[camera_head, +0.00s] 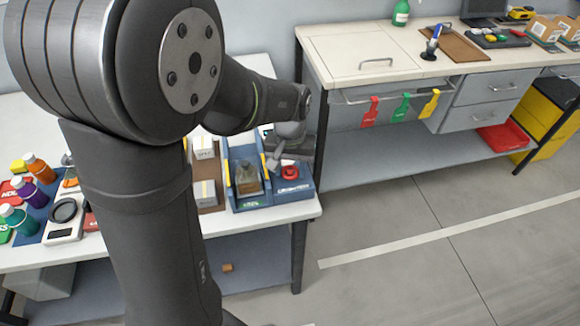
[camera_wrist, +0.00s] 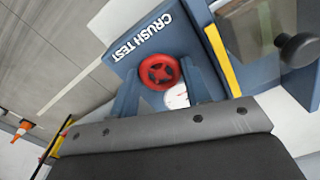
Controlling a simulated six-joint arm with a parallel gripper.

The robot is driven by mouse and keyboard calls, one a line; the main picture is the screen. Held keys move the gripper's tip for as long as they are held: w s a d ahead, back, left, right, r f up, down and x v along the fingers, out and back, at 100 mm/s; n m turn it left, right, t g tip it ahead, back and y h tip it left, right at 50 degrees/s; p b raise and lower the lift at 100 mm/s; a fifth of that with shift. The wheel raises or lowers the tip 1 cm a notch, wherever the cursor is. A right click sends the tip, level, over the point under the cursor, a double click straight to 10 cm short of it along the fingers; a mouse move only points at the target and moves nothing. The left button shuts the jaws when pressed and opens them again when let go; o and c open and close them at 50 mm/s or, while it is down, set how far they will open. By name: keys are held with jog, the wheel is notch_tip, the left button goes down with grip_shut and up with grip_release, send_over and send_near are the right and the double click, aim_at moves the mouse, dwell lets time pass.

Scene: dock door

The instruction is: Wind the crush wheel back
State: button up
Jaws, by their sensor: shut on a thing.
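The red crush wheel (camera_wrist: 160,72) sits on the blue crush tester, beside its white CRUSH TEST lettering (camera_wrist: 143,34). In the wrist view my gripper (camera_wrist: 159,70) has a blue-grey finger on either side of the wheel, shut on its rim. A small white gauge (camera_wrist: 177,97) shows between the fingers, partly hidden. In the head view the red wheel (camera_head: 290,172) is at the right of the blue tester (camera_head: 248,203), and my gripper comes down over it from behind. A brownish block (camera_head: 248,180) stands in the tester between yellow-edged walls. Contact at the far side is hidden.
White boxes (camera_head: 204,148) stand on a brown tray left of the tester. A black knob (camera_wrist: 298,48) is close by in the wrist view. Open floor (camera_head: 430,240) lies to the right.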

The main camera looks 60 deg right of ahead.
aim_at(290, 171)
jog(key=shift+n, duration=1.1)
jog(key=o, duration=1)
notch_tip(290, 171, up, 18)
jog(key=shift+f, duration=0.2)
jog(key=shift+f, duration=0.15)
notch_tip(290, 171, down, 17)
jog(key=shift+f, duration=0.15)
dwell(0.3)
